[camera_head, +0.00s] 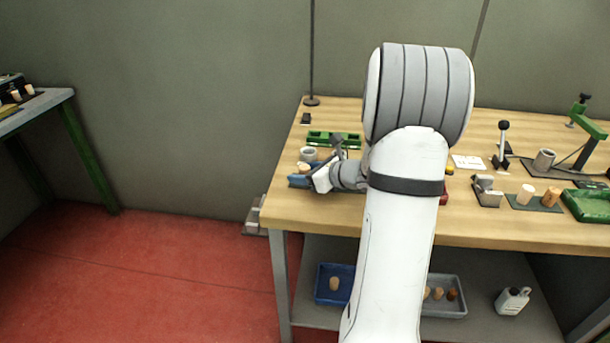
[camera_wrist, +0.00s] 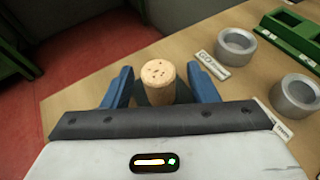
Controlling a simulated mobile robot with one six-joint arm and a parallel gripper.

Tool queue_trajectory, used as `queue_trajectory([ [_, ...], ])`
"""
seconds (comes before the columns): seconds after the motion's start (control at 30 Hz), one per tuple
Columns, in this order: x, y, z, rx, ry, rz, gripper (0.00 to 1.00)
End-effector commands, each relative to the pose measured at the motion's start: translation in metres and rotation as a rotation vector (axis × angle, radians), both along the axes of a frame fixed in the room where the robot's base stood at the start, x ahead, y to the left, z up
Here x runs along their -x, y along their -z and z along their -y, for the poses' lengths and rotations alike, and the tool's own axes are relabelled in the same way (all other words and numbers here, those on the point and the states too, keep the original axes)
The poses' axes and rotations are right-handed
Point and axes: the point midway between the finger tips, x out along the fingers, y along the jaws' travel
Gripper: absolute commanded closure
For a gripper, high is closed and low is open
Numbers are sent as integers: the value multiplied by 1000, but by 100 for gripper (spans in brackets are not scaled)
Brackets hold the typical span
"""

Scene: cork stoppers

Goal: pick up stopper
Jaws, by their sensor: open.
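In the wrist view a light cork stopper (camera_wrist: 160,82) with dark specks on its top stands upright between the two blue fingers of my gripper (camera_wrist: 162,88). A gap shows on each side of it, so the fingers are open around it and not gripping. Its lower part is hidden by my gripper's body. In the head view my gripper (camera_head: 303,178) is at the left end of the wooden bench (camera_head: 330,214). A small tan top, apparently the same stopper, shows just behind the fingers there.
Two grey metal rings (camera_wrist: 236,46) (camera_wrist: 296,95) stand to the right of my gripper, with a small label (camera_wrist: 213,65) by one. A green tray (camera_wrist: 293,32) lies beyond. Other corks (camera_head: 525,195) stand on the bench's right. The bench's left edge is close.

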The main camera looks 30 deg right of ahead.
Motion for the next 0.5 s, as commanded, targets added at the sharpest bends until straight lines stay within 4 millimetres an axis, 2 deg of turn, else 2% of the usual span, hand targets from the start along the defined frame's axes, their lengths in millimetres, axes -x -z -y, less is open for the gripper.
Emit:
queue_trajectory([
  [0.27, -3, 1, -1, 0, 1, 0, 48],
  [0.5, -2, 1, -1, 1, 1, 1, 67],
])
